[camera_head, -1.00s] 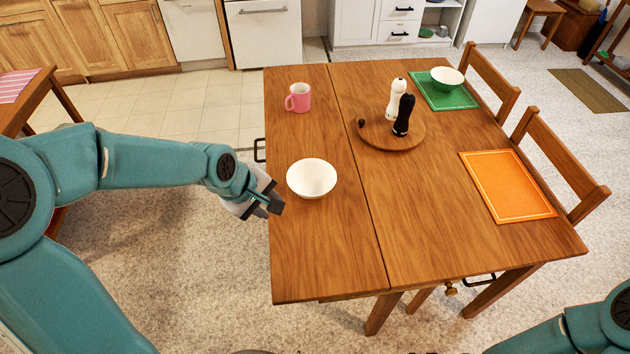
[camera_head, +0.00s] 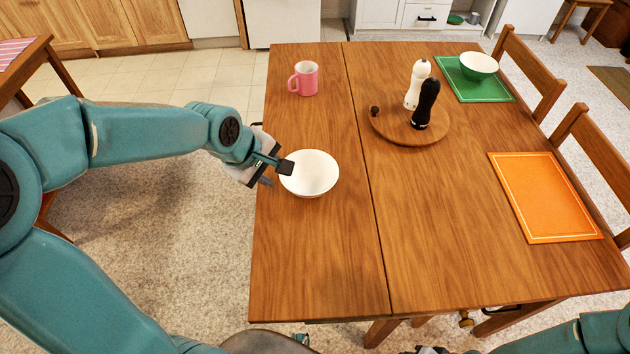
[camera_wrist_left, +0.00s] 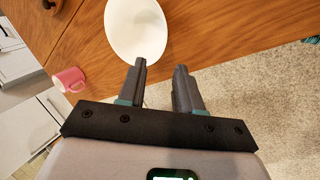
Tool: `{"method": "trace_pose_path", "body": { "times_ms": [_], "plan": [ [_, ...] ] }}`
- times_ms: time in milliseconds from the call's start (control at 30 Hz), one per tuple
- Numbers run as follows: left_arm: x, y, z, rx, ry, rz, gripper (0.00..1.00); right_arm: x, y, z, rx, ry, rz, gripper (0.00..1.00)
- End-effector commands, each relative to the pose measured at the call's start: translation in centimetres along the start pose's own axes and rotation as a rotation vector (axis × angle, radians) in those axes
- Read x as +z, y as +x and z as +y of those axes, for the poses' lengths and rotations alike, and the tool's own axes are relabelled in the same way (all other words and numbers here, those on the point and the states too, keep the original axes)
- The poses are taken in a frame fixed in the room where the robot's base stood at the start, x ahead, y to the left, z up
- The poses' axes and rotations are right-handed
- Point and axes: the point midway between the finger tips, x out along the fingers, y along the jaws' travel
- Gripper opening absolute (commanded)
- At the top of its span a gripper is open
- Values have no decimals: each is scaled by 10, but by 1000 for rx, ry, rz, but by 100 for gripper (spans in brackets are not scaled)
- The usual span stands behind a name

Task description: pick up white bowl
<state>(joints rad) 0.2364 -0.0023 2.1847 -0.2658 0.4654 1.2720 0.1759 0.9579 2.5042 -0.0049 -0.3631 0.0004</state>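The white bowl (camera_head: 312,174) stands upright on the left part of the wooden table, near its left edge. My left gripper (camera_head: 276,174) is at the bowl's left side, open, with one dark finger overlapping the rim and the other outside it. In the left wrist view the bowl (camera_wrist_left: 137,28) lies just beyond the fingers (camera_wrist_left: 161,68), which are apart with nothing between them. The left finger's tip overlaps the bowl's edge there. I cannot tell whether it touches. My right arm shows at the lower right; its gripper is barely visible at the bottom edge.
A pink mug (camera_head: 304,78) stands behind the bowl. A round wooden board (camera_head: 390,130) holds a white mill (camera_head: 417,84) and a black mill (camera_head: 426,104). A second bowl (camera_head: 479,65) sits on a green mat (camera_head: 462,86). An orange mat (camera_head: 545,197) lies right. The table's front is clear.

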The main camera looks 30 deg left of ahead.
Motion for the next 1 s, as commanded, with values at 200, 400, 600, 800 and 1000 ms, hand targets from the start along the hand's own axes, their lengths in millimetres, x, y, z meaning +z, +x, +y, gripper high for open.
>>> {"method": "trace_pose_path", "body": {
  "times_ms": [200, 400, 600, 800, 1000],
  "plan": [
    [2, 46, -8, -9, 1, -4, 34, 0, 5, 2, 0, 0, 0, 43],
    [2, 88, -9, -5, 1, -3, 34, 0, 11, 4, 0, 0, 0, 43],
    [2, 105, -6, -2, 0, -2, 34, 0, 13, 5, 0, 0, 0, 43],
    [-2, 134, -8, -6, 1, -4, 34, 0, 13, 5, 0, 0, 0, 43],
    [-4, 158, -6, -1, 1, -2, 34, 0, 21, 8, 0, 0, 0, 43]
  ]
}}
